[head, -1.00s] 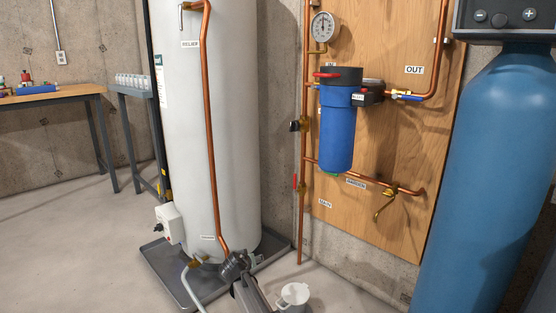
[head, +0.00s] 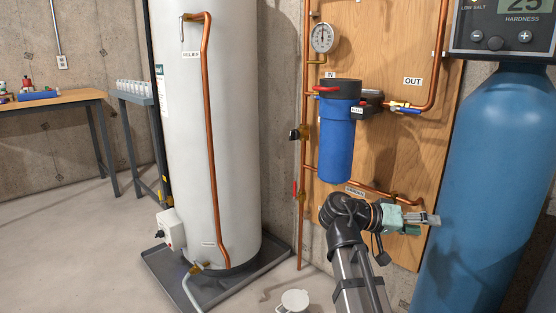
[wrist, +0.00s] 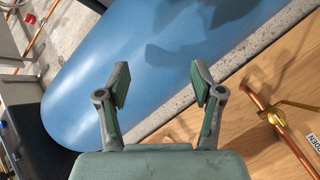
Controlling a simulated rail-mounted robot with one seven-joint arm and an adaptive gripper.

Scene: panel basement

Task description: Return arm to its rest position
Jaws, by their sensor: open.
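My gripper (head: 434,219) is at the lower right of the head view, on my raised arm, pointing right towards the blue softener tank (head: 490,180). In the wrist view my gripper (wrist: 161,88) has its two fingers spread apart with nothing between them. The blue tank (wrist: 90,100) shows behind the fingers there, and whether they touch it I cannot tell, though no contact is visible.
The wooden panel (head: 395,140) with copper pipes and the blue filter housing (head: 336,145) stands behind my arm. A white water heater (head: 225,130) stands in a grey drip tray (head: 180,289). A white jug (head: 294,300) is on the floor. Open floor lies at left.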

